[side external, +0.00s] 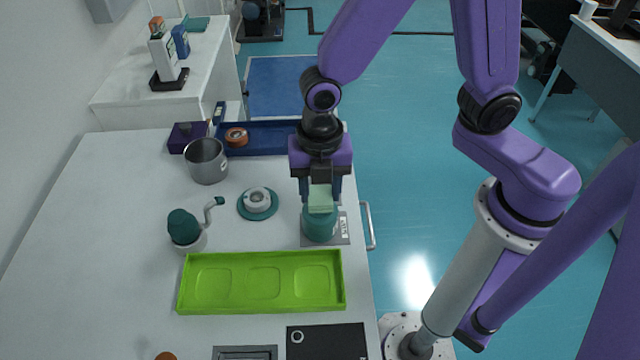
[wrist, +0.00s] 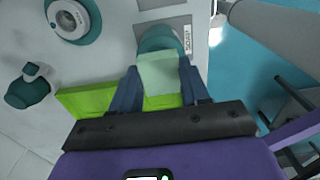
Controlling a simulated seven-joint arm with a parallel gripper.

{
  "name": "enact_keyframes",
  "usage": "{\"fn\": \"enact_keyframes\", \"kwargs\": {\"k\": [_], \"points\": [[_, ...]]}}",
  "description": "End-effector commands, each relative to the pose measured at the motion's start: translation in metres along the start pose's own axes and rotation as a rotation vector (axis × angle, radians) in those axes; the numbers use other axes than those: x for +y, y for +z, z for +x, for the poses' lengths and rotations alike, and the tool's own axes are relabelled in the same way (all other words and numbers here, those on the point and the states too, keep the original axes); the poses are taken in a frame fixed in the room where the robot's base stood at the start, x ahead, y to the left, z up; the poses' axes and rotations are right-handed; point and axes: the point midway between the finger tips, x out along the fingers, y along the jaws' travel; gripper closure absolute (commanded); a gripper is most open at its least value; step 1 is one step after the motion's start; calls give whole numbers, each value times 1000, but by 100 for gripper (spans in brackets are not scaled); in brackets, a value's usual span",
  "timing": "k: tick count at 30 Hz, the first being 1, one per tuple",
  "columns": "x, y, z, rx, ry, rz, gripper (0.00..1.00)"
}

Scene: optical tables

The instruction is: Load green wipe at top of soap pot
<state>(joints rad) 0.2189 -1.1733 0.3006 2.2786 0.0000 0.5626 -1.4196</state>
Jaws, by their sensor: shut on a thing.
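My gripper (side external: 320,190) points down and is shut on the green wipe (side external: 320,199), a pale green block. The soap pot (side external: 320,226) is a teal round pot on a grey plate near the table's right edge. The wipe is at the pot's top in the side view; I cannot tell whether it touches. In the wrist view the wipe (wrist: 161,75) sits between the two blue-grey fingers (wrist: 161,88) and covers part of the soap pot (wrist: 160,38), beside a label reading SOAP.
A bright green tray (side external: 262,282) with three recesses lies in front of the pot. To the left are a teal disc with a white ring (side external: 257,202), a teal-topped pot with a spout (side external: 186,230) and a metal cup (side external: 206,161). A blue tray (side external: 265,139) is behind.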

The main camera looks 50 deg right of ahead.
Motion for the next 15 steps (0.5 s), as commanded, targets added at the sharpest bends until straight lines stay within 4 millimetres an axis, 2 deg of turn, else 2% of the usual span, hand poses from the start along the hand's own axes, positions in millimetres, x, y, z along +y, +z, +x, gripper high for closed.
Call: {"fn": "enact_keyframes", "kwargs": {"k": [15], "points": [[0,0,6,0,-2,0,79]]}}
